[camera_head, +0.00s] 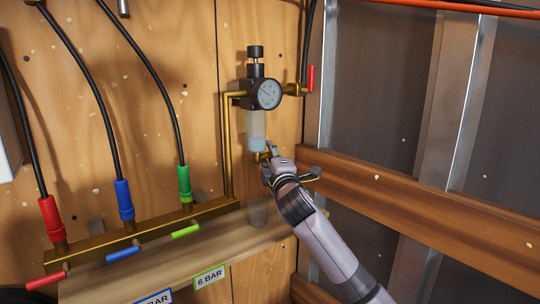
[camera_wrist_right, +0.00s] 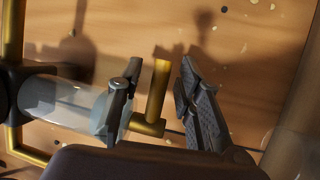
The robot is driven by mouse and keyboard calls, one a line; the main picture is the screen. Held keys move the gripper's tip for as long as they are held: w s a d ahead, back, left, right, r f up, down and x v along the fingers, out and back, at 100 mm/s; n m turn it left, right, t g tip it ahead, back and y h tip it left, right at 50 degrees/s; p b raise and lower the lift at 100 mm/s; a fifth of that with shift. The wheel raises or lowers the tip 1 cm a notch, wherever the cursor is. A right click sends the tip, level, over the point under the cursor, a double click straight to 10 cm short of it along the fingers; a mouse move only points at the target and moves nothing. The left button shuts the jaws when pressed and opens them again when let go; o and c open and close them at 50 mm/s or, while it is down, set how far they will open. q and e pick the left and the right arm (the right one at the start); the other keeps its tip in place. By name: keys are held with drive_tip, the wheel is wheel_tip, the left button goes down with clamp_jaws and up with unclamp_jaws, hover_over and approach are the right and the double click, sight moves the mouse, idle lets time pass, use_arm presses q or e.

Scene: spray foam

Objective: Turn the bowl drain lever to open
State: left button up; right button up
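The regulator (camera_head: 254,92) with its dial gauge hangs on the wooden wall. Its clear bowl (camera_head: 257,130) is below it and also shows in the right wrist view (camera_wrist_right: 65,103), lying sideways in that picture. The brass drain lever (camera_wrist_right: 158,92) sticks out at the bowl's end; in the head view my gripper partly covers it. My right gripper (camera_wrist_right: 160,70) is open, with one finger on each side of the lever and a visible gap to both. The finger on the bowl side overlaps the bowl's end in the picture. My left gripper is not in view.
A brass manifold (camera_head: 150,230) with red, blue and green hose fittings stands at the left. A vertical brass pipe (camera_head: 227,150) runs beside the bowl. A red-handled valve (camera_head: 310,79) is right of the gauge. A wooden rail (camera_head: 420,205) crosses the right side.

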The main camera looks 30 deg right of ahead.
clamp_jaws()
idle(0.7)
